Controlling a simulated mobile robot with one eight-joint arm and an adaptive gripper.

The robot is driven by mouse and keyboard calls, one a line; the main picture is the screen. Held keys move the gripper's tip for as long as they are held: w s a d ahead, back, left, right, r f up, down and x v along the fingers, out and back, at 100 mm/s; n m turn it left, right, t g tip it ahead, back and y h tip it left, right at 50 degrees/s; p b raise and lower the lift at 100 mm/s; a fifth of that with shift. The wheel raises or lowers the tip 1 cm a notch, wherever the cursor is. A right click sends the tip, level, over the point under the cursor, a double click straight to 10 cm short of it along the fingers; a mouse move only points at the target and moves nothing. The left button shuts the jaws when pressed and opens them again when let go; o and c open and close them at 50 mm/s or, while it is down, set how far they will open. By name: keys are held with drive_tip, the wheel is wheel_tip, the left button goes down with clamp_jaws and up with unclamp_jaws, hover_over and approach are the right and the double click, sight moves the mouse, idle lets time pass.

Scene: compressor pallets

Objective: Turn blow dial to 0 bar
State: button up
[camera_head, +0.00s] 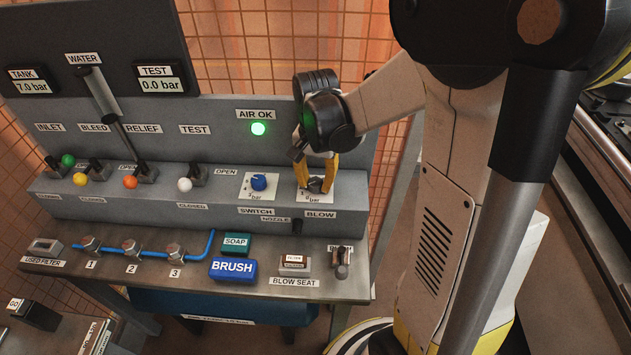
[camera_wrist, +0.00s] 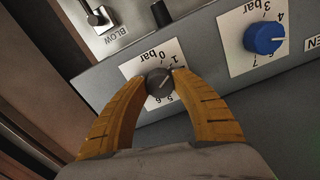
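The blow dial is a dark round knob on a white scale plate above the BLOW label (camera_head: 320,214). In the wrist view the blow dial (camera_wrist: 160,83) sits between the tips of my yellow fingers, with a pale pointer line on it. Its scale plate (camera_wrist: 139,66) shows numbers and "0 bar", upside down. My gripper (camera_wrist: 159,77) reaches around the dial with a fingertip at each side, touching it or very close. In the head view my gripper (camera_head: 316,182) comes down on the dial from above and partly hides the plate.
The blue switch dial (camera_head: 259,182) is just left of the blow dial. Valve levers, such as the white-knobbed one (camera_head: 185,184), stand further left. A green AIR OK light (camera_head: 258,128) is lit above. The brush block (camera_head: 233,268) and blow seat (camera_head: 295,264) are on the lower shelf.

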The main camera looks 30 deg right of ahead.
sight(315, 182)
drive_tip(key=shift+n, duration=3)
drive_tip(key=o, duration=1.2)
wheel_tip(315, 182, up, 12)
